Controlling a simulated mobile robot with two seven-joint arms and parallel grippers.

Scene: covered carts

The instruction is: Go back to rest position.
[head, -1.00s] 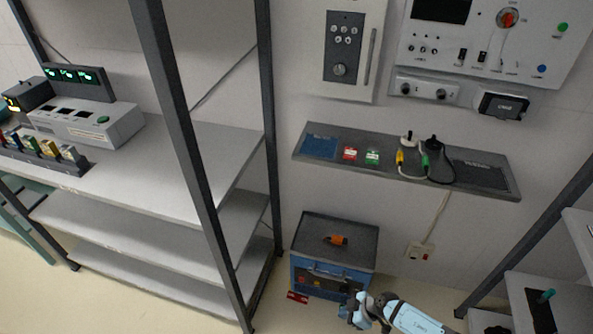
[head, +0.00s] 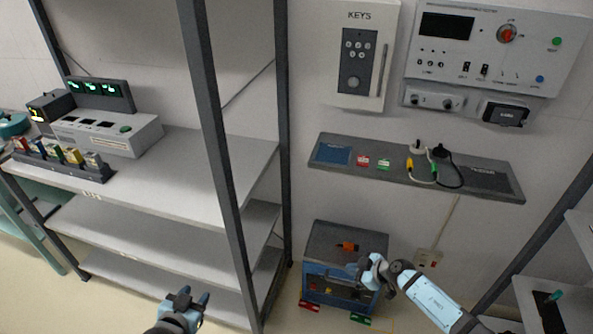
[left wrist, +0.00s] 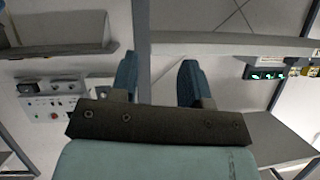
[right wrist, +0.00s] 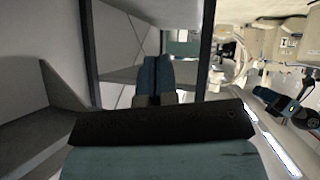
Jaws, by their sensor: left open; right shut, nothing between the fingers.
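My left gripper (head: 186,300) is at the bottom of the head view, in front of the shelf rack's lower part. Its two blue fingers stand apart with nothing between them, as the left wrist view (left wrist: 158,82) also shows. My right gripper (head: 358,270) is in front of the blue cabinet (head: 342,292) low by the wall. In the right wrist view (right wrist: 158,76) its blue fingers are together and hold nothing. Whether the right gripper touches the cabinet cannot be told.
A metal shelf rack (head: 240,160) with dark posts stands at left, carrying a device with green displays (head: 100,95). A wall shelf (head: 400,172) holds tags and plugs. A key box (head: 357,60) and control panel (head: 490,45) hang above. Another rack stands at right.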

